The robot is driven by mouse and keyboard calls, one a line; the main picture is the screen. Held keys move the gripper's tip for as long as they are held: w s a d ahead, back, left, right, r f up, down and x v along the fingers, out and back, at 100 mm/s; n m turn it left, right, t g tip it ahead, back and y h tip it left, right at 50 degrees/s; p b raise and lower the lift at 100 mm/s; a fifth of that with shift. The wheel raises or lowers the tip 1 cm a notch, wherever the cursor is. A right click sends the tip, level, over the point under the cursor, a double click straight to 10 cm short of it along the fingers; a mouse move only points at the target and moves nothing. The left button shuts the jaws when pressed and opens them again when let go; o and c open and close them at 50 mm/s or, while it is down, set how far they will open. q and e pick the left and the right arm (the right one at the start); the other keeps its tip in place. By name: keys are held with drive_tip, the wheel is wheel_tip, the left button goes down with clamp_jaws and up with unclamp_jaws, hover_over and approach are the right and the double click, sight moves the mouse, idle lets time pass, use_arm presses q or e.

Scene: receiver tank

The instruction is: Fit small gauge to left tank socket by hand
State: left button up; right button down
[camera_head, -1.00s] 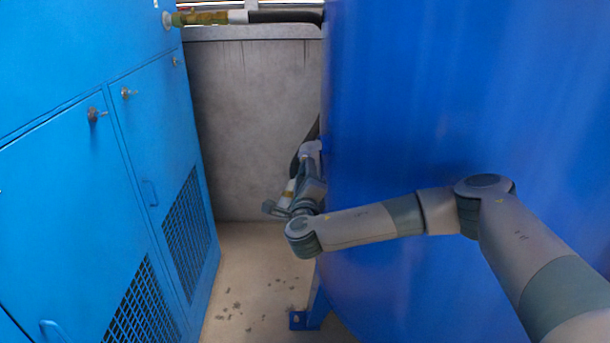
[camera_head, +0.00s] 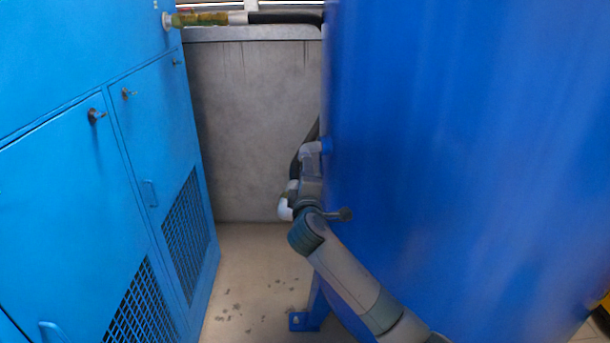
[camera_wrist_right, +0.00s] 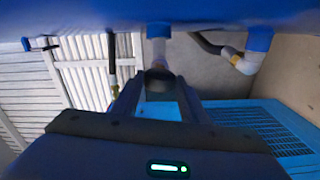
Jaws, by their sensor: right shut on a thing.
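The blue tank (camera_head: 450,150) fills the right of the head view. A blue stub with a pale grey fitting (camera_head: 311,149) comes out of its left side. This fitting also shows in the right wrist view (camera_wrist_right: 158,48), hanging from the blue tank wall. My right gripper (camera_head: 311,186) is just below the fitting. In the right wrist view its fingers (camera_wrist_right: 158,100) are shut on a dark round piece, seemingly the small gauge (camera_wrist_right: 159,80), in line with the fitting's lower end. I cannot tell whether they touch. The gauge's face is hidden. My left gripper is out of view.
A white elbow (camera_head: 286,208) with a black hose (camera_head: 296,165) is close beside my gripper. A light blue cabinet (camera_head: 100,180) stands left, with a grey wall (camera_head: 255,120) behind. The floor between (camera_head: 255,290) is clear apart from a tank foot (camera_head: 298,320).

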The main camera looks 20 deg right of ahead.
drive_tip(key=m, duration=0.6)
drive_tip(key=shift+f, duration=0.15)
drive_tip(key=c, duration=1)
unclamp_jaws()
drive_tip(key=p+v, duration=0.1)
drive_tip(key=v, duration=0.3)
drive_tip(key=shift+p, duration=0.4)
